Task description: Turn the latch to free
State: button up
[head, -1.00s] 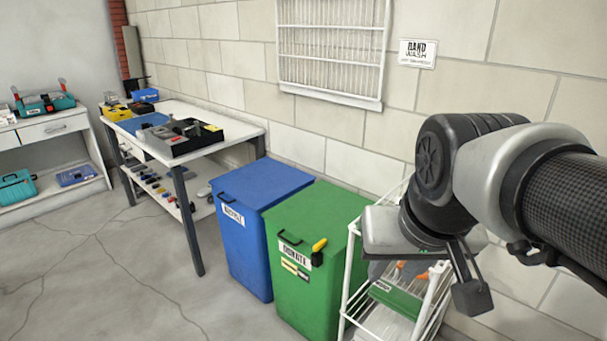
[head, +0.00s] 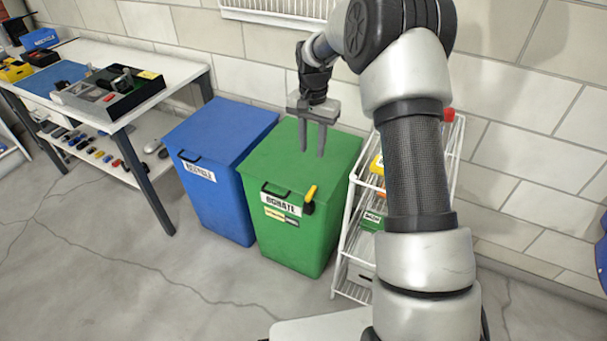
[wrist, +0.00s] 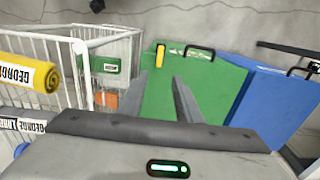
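The latch (head: 310,195) is a short yellow handle on a dark mount. It sits at the upper right of the front of the green bin (head: 285,245), beside the DONATE label, and stands tilted. In the wrist view the yellow latch (wrist: 160,56) shows beyond my fingertips, left of the bin's black handle. My gripper (head: 312,152) hangs over the green lid with its fingers pointing down. It is open and empty, behind and above the latch and apart from it. The two separated fingers also show in the wrist view (wrist: 160,80).
A blue bin (head: 215,205) stands close on the left of the green one. A white wire rack (head: 347,235) with several items stands close on the right. A workbench (head: 185,70) is farther left. The floor (head: 150,285) before the bins is clear.

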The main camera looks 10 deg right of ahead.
aim_at(311, 192)
notch_tip(311, 192, down, 18)
jog(key=b, duration=0.3)
jog(key=shift+r+b, duration=0.1)
jog(key=shift+b, duration=0.2)
grip_shut()
